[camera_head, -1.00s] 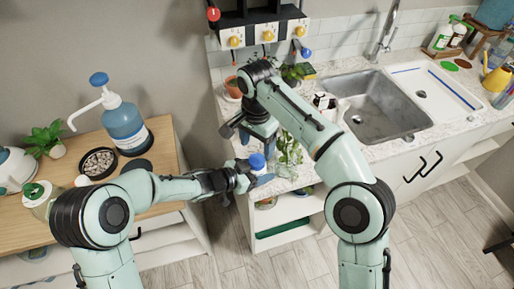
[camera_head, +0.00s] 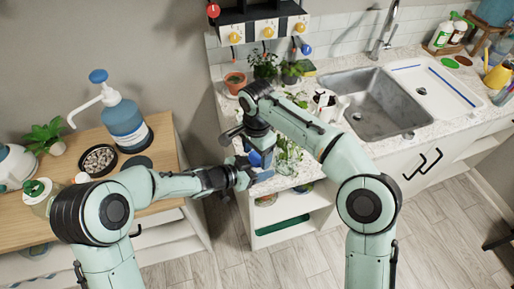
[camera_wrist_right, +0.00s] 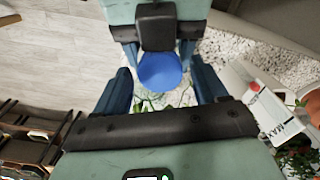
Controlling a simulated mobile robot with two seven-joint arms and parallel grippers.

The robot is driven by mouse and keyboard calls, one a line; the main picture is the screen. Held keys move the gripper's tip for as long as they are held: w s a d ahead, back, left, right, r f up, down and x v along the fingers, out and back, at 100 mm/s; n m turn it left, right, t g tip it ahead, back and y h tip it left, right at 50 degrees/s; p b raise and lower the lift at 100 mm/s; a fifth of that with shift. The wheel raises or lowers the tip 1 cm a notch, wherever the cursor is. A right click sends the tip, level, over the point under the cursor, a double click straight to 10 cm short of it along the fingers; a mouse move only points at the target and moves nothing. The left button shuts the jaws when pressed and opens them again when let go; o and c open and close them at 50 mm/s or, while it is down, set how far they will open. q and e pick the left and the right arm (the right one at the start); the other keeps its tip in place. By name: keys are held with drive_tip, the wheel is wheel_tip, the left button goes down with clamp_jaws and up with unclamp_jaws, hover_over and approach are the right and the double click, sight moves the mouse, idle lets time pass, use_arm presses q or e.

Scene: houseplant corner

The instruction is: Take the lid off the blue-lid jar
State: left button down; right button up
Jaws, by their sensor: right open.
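The blue lid (camera_wrist_right: 160,72) of the jar shows as a round cap in the right wrist view. The jar's body is mostly hidden under its lid and behind the grippers. My left gripper (camera_head: 262,176) reaches in from the left at the jar. In the right wrist view its fingers (camera_wrist_right: 158,52) lie close on both sides of the jar, which it appears to grip. My right gripper (camera_head: 262,155) is above the jar, pointing down. In its wrist view its open fingers (camera_wrist_right: 164,88) stand wide apart on either side of the lid, with gaps.
Potted plants (camera_head: 264,66) stand at the counter's back left, and leafy stems (camera_head: 290,155) are right beside the grippers. A sink (camera_head: 380,105) is to the right. A wooden table (camera_head: 165,150) with a blue pump bottle (camera_head: 124,122) is at the left.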

drive_tip(key=c, duration=1.1)
drive_tip(key=shift+n, duration=1.8)
drive_tip(key=o, duration=1.2)
drive_tip(key=shift+c, duration=0.2)
drive_tip(key=shift+r, duration=0.15)
